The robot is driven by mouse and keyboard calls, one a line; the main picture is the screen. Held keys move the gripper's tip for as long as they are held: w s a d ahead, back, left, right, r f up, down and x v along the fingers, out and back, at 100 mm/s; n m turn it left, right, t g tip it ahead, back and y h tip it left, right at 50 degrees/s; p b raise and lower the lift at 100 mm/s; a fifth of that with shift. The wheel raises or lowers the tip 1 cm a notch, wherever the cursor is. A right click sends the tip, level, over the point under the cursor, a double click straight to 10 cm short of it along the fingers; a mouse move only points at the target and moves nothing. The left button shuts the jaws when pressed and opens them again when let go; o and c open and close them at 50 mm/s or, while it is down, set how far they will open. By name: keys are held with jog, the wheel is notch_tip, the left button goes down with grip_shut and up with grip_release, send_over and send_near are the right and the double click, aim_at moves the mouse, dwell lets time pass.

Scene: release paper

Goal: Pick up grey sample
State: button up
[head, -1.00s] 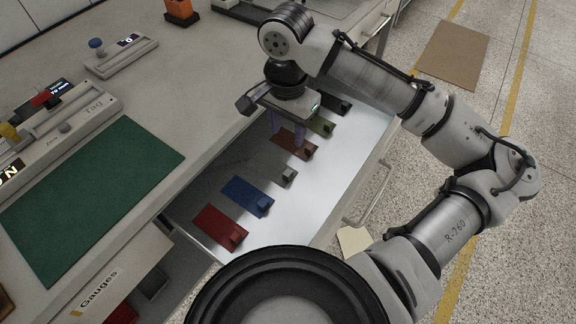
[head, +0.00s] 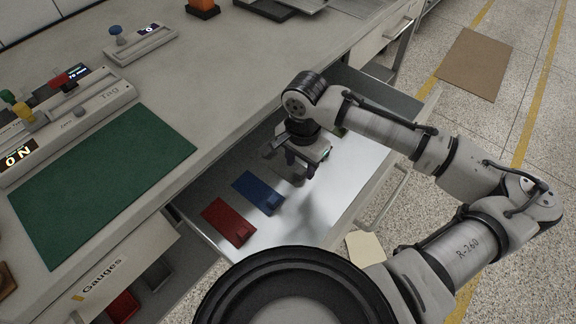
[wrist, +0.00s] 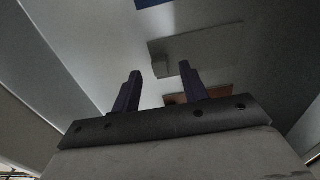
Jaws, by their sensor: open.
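The grey sample (wrist: 205,50) is a flat grey plate with a small block at its left end, in the wrist view. It lies on the floor of the open drawer (head: 310,215). In the head view, only part of the grey sample (head: 287,173) shows beneath my gripper (head: 293,165). My gripper is open and empty, pointing down above it. In the wrist view, the two dark fingers of my gripper (wrist: 160,72) are apart, with the sample's block appearing between their tips. I cannot tell the exact height between them.
The blue sample (head: 258,191) and the red sample (head: 228,221) lie nearer in the drawer. A brown sample (wrist: 218,91) lies on the other side of the grey one. The bench top with a green mat (head: 100,180) is at left; the drawer walls bound the space.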

notch_tip(320, 180, down, 2)
jog(key=shift+f, duration=0.1)
grip_shut()
dwell(0.4)
